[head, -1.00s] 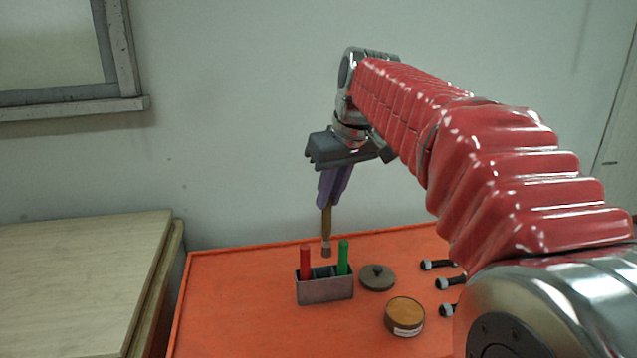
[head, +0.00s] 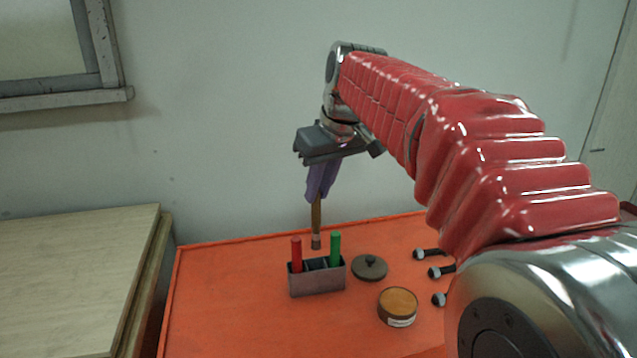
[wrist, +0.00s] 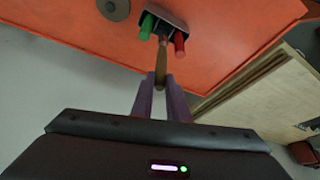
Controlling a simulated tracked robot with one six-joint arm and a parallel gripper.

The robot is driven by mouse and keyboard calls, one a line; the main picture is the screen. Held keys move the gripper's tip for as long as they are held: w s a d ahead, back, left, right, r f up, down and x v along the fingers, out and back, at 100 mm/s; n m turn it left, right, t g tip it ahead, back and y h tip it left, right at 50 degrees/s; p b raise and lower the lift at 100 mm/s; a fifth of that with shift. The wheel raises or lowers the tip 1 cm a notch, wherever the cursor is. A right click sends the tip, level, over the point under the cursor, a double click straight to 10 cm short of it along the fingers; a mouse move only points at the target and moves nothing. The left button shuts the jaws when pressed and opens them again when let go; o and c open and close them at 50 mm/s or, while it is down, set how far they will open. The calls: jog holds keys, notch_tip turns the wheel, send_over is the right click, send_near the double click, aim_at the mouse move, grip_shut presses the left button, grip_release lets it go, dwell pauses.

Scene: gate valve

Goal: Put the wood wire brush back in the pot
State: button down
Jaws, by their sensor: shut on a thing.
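The wood wire brush (head: 316,215) hangs upright, its brown wooden handle up and its greyish tip down. My gripper (head: 320,190), with purple fingers, is shut on the handle's upper part. It also shows in the wrist view (wrist: 160,95), with the brush (wrist: 161,62) between the fingers. The grey box-like pot (head: 318,282) stands on the orange table top and has compartments. It holds a red stick (head: 296,254) at left and a green stick (head: 335,249) at right. The brush tip shows between the two sticks, just above the pot's back rim in the picture; its exact depth is unclear.
A round dark lid (head: 370,267) and an open round tin (head: 398,305) with brown contents lie right of the pot. Several dark bolts (head: 441,271) lie further right. The orange table (head: 225,290) is clear to the left. A wooden surface (head: 75,270) stands left of it.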

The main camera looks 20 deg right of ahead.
aim_at(318, 229)
jog(key=shift+f, duration=4.8)
jog(key=c, duration=1.6)
grip_release()
jog(key=shift+c, duration=0.2)
jog(key=v, duration=1.3)
jog(key=shift+s+r, duration=0.15)
jog(key=shift+r, duration=0.1)
jog(key=shift+d, duration=0.1)
